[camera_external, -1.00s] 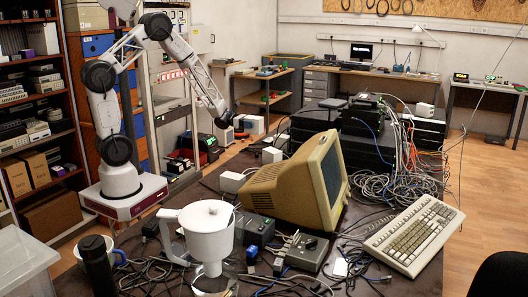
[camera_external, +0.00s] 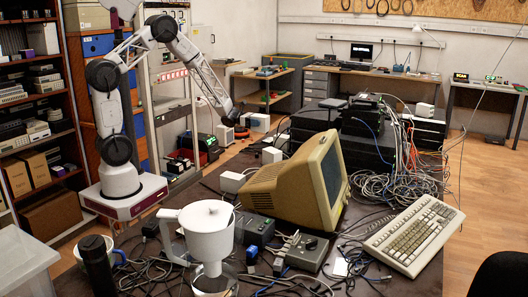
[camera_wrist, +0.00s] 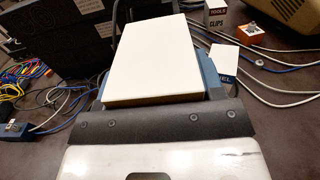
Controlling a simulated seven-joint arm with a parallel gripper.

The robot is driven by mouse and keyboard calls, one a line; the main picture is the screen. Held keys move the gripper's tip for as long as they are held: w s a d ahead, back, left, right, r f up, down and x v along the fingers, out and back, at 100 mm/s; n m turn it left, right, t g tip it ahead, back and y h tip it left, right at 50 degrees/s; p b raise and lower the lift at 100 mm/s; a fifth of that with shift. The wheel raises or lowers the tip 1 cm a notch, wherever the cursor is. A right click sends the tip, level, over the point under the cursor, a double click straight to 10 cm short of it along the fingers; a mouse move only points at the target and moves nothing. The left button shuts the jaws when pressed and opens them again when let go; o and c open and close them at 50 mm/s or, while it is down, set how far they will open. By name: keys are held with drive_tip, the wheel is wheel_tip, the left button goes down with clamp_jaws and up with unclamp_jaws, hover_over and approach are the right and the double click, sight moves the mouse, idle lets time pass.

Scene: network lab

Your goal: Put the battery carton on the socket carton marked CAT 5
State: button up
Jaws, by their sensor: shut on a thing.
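My gripper (camera_external: 231,121) is at the end of the outstretched arm, at the far left part of the dark table, close to several small cartons. In the wrist view a carton with a blank white top (camera_wrist: 153,58) fills the space just beyond the dark hand plate; it is the thing my gripper is shut on. I take it for the battery carton, but no label shows on it. Blue-grey parts show along its sides; I cannot tell whether they are fingers. No CAT 5 marking is readable in either view, so I cannot tell which carton is the socket carton.
A dark case (camera_wrist: 62,55) stands left. The beige monitor (camera_external: 290,185) stands nearer the external camera.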

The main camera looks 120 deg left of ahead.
drive_tip(key=w+a, duration=0.3)
drive_tip(key=w+a+f, duration=0.1)
drive_tip(key=w+a, duration=0.1)
drive_tip(key=a, duration=0.2)
drive_tip(key=w+a, duration=0.3)
drive_tip(key=a, duration=0.1)
drive_tip(key=shift+w+f, duration=0.15)
drive_tip(key=shift+w, duration=0.15)
drive_tip(key=shift+f, duration=1.7)
drive_tip(key=shift+d+f, duration=0.1)
drive_tip(key=shift+f, duration=0.1)
drive_tip(key=o, duration=1.1)
drive_tip(key=shift+o, duration=0.2)
drive_tip(key=shift+s+r, duration=0.1)
drive_tip(key=shift+r, duration=0.05)
drive_tip(key=s, duration=1.2)
